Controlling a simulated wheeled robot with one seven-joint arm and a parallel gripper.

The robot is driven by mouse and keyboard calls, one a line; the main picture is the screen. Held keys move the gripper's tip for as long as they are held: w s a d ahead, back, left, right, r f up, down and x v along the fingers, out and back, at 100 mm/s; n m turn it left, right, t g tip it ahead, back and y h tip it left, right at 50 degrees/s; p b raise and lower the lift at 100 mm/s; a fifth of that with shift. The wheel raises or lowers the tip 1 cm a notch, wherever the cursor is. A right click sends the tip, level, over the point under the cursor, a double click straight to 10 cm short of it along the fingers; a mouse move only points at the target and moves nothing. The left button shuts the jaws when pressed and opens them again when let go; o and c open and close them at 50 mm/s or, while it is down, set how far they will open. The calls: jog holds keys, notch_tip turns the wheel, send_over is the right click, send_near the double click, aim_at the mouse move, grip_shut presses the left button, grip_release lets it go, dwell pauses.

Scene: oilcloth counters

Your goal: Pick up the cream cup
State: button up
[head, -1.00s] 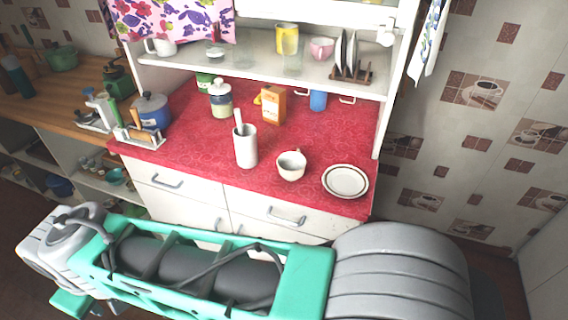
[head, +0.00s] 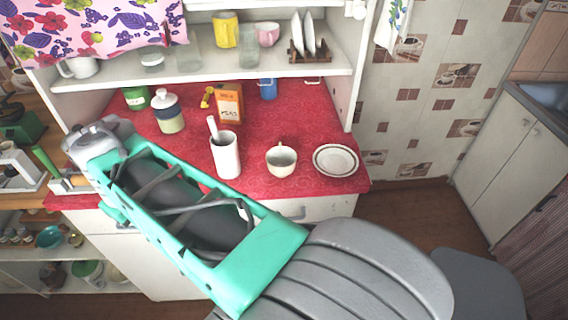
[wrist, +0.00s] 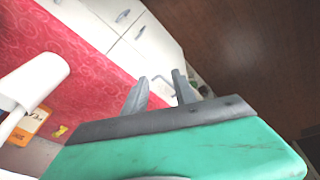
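The cream cup (head: 281,161) stands upright on the red oilcloth counter (head: 268,184), between a white utensil holder (head: 226,155) and a striped-rim plate (head: 335,160). I cannot make out the cup in the wrist view. My gripper (wrist: 160,88) shows in the wrist view with its two grey fingers apart and nothing between them. It points toward the white drawer fronts and the floor beyond the counter's edge. In the head view my arm crosses the lower left in front of the counter, and my fingers cannot be made out there.
Behind the cup are an orange box (head: 229,102), a blue mug (head: 268,88) and a lidded jar (head: 167,111). A shelf (head: 200,70) with cups and a plate rack overhangs the back. Open floor (head: 400,215) lies to the right, before a sink cabinet (head: 510,140).

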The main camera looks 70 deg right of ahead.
jog(key=s+d+r+m+g+b, duration=0.1)
jog(key=s+d, duration=0.2)
jog(key=d, duration=0.5)
jog(key=s+d+r+m+g, duration=0.1)
jog(key=s+d, duration=0.2)
jog(key=d, duration=0.5)
jog(key=r+m+g+b, duration=0.1)
jog(key=b, duration=0.1)
send_over(273, 166)
notch_tip(273, 166, down, 6)
jog(key=shift+w+d+r, duration=0.1)
jog(key=shift+d+r, duration=0.05)
jog(key=shift+f, duration=0.45)
jog(key=shift+c, duration=0.4)
grip_shut()
